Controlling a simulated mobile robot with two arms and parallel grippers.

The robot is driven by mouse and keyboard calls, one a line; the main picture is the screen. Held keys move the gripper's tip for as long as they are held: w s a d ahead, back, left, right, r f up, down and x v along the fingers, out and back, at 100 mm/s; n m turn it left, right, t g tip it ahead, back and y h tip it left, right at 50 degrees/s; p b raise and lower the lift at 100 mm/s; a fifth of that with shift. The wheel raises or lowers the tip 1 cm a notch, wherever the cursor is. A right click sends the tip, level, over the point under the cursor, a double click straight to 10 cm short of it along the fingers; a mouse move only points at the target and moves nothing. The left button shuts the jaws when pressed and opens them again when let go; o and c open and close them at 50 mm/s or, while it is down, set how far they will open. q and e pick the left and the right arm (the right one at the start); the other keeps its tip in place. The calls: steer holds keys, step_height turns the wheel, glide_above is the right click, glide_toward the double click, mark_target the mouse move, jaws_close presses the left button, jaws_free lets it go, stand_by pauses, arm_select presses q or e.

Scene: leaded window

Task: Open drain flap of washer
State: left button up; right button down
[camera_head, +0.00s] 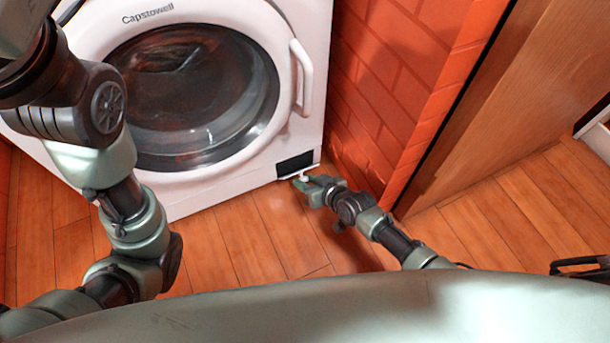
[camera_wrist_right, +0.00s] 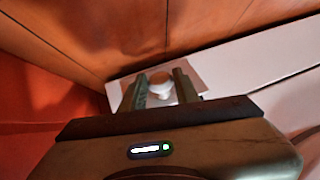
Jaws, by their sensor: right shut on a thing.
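The white washer (camera_head: 224,189) stands against the brick wall with its round door shut. At its lower right corner is a dark rectangular opening (camera_head: 294,164). The drain flap (camera_head: 312,168) shows as a thin white strip along the opening's lower edge, tilted outward from the front. My right gripper (camera_head: 305,180) is at the flap, shut on its small white knob (camera_wrist_right: 161,84). In the right wrist view, the fingers (camera_wrist_right: 160,90) stand on both sides of the knob, with the pale flap panel (camera_wrist_right: 126,82) behind them. My left gripper is outside the views.
The wooden floor (camera_head: 225,245) in front of the washer is clear. An orange brick wall (camera_head: 385,75) rises close to the washer's right side. A wooden panel (camera_head: 500,100) stands farther right. The washer's white door handle (camera_head: 303,77) is above the flap.

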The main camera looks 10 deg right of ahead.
steer(key=shift+s+d+f, duration=0.15)
steer(key=shift+s+f, duration=0.2)
steer(key=shift+f, duration=0.2)
steer(key=shift+s+d+f, duration=0.1)
steer(key=shift+s+f, duration=0.2)
steer(key=shift+f, duration=0.2)
steer(key=shift+s+f, duration=0.15)
steer(key=shift+f, duration=0.2)
steer(key=shift+d, duration=0.1)
steer(key=c, duration=1.1)
jaws_free()
steer(key=shift+f, duration=0.1)
steer(key=shift+c, duration=0.2)
steer(key=shift+o, duration=0.4)
steer(key=shift+w+r, duration=0.2)
steer(key=shift+r, duration=0.05)
